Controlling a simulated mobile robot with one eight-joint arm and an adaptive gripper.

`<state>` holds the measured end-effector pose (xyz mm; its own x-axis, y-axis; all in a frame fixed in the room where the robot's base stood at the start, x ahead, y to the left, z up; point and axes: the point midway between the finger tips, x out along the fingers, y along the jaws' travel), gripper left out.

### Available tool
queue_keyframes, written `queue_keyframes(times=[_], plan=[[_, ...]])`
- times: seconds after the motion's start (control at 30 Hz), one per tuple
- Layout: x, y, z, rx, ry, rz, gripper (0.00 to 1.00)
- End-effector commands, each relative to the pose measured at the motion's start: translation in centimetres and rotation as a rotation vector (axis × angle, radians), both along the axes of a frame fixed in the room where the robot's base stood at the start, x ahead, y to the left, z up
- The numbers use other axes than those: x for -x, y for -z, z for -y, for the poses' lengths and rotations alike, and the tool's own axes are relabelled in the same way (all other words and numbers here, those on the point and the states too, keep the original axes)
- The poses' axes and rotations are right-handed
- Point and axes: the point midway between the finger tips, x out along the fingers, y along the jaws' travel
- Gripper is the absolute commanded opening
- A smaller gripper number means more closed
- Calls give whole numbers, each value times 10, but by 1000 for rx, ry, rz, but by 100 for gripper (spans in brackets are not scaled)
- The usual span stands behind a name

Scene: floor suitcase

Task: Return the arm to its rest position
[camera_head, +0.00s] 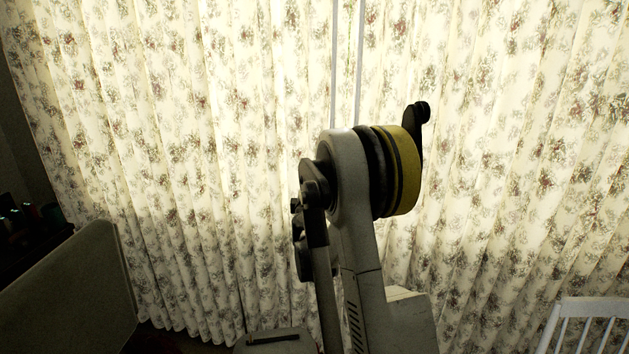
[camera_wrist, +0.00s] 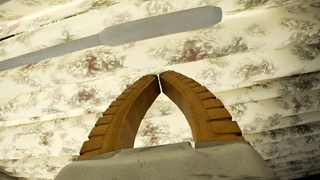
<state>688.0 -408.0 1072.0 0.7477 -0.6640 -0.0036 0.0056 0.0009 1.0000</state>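My gripper (camera_wrist: 160,78) shows in the wrist view with its two ribbed orange-brown fingers touching at the tips. Nothing is held between them; the curtain shows through the gap. In the head view my pale arm rises in the middle, with a yellow and black joint at its top. I cannot make out the gripper's fingers there. No suitcase is in view.
Floral curtains (camera_head: 230,150) fill the background and the wrist view (camera_wrist: 270,70). Thin pale rods (camera_head: 346,60) hang before them; a grey rod (camera_wrist: 160,26) crosses the wrist view. A white chair (camera_head: 590,310) stands lower right, a grey panel-like piece (camera_head: 75,290) lower left.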

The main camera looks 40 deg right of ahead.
Motion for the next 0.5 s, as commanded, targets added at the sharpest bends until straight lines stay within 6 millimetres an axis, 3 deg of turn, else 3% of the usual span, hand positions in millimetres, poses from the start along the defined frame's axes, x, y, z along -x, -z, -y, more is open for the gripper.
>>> queue_keyframes(times=[0.23,0.5], plan=[[40,-3,-35,0,0,0,0],[54,-2,-47,0,1,0,0]])
